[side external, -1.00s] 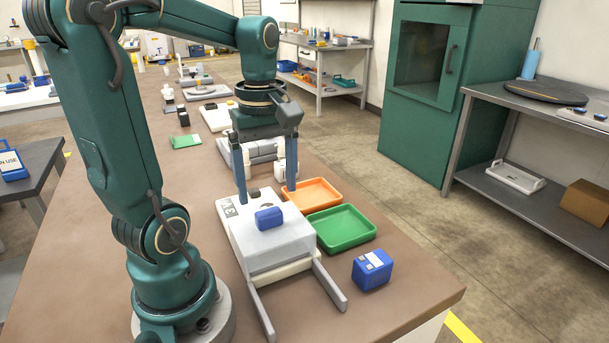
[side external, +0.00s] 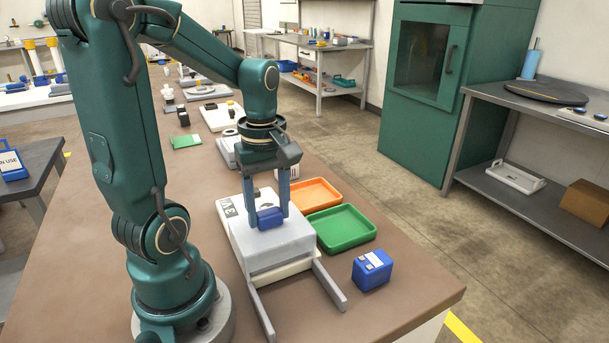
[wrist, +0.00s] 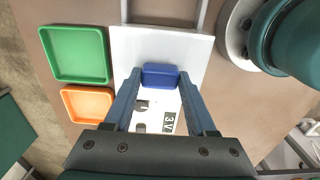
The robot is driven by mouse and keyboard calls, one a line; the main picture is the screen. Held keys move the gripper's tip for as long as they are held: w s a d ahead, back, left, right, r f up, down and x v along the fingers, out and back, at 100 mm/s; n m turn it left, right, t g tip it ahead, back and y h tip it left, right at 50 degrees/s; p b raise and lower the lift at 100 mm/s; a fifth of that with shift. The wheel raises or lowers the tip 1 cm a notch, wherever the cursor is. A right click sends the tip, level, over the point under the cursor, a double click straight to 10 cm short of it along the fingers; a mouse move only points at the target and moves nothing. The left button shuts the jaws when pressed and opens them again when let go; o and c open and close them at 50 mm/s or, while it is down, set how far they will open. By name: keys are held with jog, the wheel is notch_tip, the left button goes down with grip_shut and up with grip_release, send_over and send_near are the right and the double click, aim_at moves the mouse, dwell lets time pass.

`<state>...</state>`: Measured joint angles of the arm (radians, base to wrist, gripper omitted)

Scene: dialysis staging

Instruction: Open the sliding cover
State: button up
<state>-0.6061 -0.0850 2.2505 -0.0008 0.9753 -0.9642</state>
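A white box (side external: 236,219) stands on the brown bench, with a pale grey sliding cover (side external: 275,255) over its front part. A blue block-shaped handle (side external: 270,220) sits on top of the cover. My gripper (side external: 268,212) points down, with one finger on each side of the handle. In the wrist view, the fingertips (wrist: 160,73) meet the two ends of the blue handle (wrist: 160,80), and the cover (wrist: 195,55) lies beneath. The back part of the box is uncovered, showing a "3V" label (wrist: 169,122) and dark round spots.
Two grey rails (side external: 330,285) extend from the box's front, with clear bench between them. A green tray (side external: 343,245) and an orange tray (side external: 318,182) stand at its right. A blue box with a white label (side external: 372,270) sits near the right rail.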

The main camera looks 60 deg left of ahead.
grip_shut()
jog(key=d, duration=1)
jog(key=o, duration=0.9)
grip_release()
notch_tip(320, 180, up, 5)
jog(key=shift+r, duration=0.1)
